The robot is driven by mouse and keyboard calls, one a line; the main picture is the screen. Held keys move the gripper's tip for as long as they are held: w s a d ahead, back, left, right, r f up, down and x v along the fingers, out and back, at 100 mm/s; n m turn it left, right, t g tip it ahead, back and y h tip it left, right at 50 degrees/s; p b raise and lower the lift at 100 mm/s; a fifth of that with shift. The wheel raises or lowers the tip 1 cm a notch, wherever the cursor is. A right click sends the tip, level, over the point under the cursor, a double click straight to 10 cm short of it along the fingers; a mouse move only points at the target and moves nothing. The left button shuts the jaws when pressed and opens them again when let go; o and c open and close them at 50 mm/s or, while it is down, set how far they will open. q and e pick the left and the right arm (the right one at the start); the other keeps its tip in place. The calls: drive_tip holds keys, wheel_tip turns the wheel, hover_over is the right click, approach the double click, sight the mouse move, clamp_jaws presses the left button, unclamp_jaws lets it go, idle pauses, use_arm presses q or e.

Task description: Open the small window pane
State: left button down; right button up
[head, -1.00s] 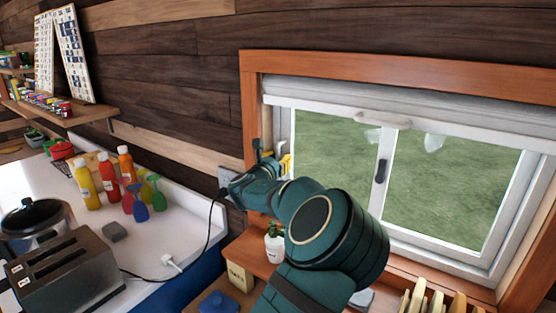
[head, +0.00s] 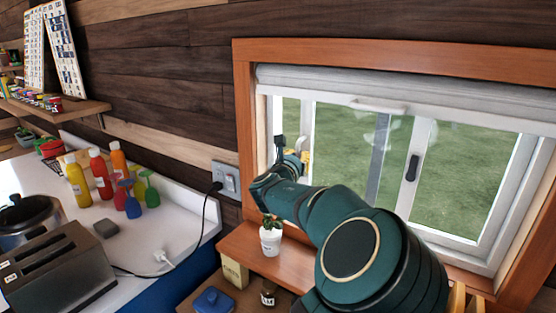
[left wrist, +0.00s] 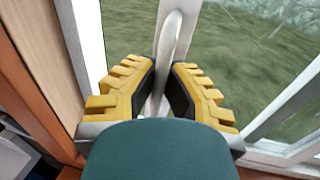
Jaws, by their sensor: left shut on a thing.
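The window pane (head: 340,145) is a white-framed sliding pane in a wood-trimmed window. It stands slid a little to the right, with a narrow gap at its left edge. A dark latch (head: 412,168) sits on its right stile. My left gripper (head: 294,153) is at the pane's left stile. In the left wrist view, the yellow and black fingers of the gripper (left wrist: 166,88) are shut around a white upright handle (left wrist: 168,45). My arm hides the lower left part of the pane. My right gripper is not in view.
A potted plant (head: 271,238) stands on the wooden sill ledge (head: 240,246) below my arm. A rolled white blind (head: 400,100) hangs above the panes. At left, the white counter holds bottles (head: 102,174), a toaster (head: 62,268) and a cord running to a wall outlet (head: 225,178).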

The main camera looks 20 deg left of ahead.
sight(332, 159)
use_arm(q)
drive_tip(key=d, duration=0.3)
drive_tip(key=d+b, duration=0.1)
drive_tip(key=d, duration=0.2)
drive_tip(key=s+d+b, duration=0.1)
drive_tip(key=d, duration=0.2)
drive_tip(key=shift+s, duration=0.1)
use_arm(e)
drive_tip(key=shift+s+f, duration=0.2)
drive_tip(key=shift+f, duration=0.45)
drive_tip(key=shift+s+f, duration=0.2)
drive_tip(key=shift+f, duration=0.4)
use_arm(q)
drive_tip(key=c, duration=1.3)
unclamp_jaws()
drive_tip(key=s, duration=1.2)
drive_tip(key=shift+d, duration=0.4)
drive_tip(key=shift+f, duration=0.1)
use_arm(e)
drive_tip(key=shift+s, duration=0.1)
